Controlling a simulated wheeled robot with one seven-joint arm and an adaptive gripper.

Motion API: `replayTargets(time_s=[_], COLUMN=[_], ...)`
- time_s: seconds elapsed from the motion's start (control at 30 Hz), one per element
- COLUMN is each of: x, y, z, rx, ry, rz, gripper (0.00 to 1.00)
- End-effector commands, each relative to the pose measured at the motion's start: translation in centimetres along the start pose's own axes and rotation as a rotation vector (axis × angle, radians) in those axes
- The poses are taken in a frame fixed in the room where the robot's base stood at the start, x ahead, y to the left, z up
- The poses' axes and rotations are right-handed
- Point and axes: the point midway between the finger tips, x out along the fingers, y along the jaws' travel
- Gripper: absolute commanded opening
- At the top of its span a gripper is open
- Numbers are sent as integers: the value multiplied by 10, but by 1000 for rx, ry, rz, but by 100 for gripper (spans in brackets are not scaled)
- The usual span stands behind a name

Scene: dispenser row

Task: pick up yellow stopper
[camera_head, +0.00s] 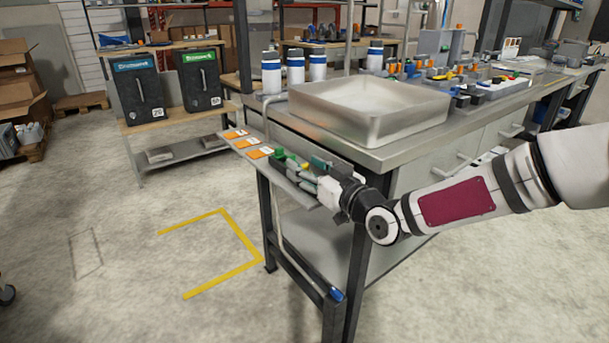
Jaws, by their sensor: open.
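A small yellow spot that looks like the yellow stopper (304,166) shows on the narrow shelf (242,149) along the left side of the workbench. It sits right of a green piece (279,153). My gripper (312,175) is over the right end of this shelf, its fingers pointing left and close beside the yellow piece. The gripper is open. The fingers and wrist hide part of the shelf end, and I cannot tell whether a finger touches the stopper.
Several orange-and-white cards (247,142) lie on the shelf left of the green piece. A metal tray (400,130) stands on the bench just behind my gripper. White bottles with blue bands (295,72) stand behind it.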

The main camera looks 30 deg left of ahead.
Motion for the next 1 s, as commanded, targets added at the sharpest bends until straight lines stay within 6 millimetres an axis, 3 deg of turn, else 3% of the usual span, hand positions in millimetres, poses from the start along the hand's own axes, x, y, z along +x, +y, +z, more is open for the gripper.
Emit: replayTargets(time_s=[0.3, 0.53, 1.0], x=[8, 8, 8], y=[0, 0, 0], z=[0, 0, -3], rx=[0, 0, -1], ry=[-1, 0, 0], rz=[0, 0, 0], gripper=[48, 12, 11])
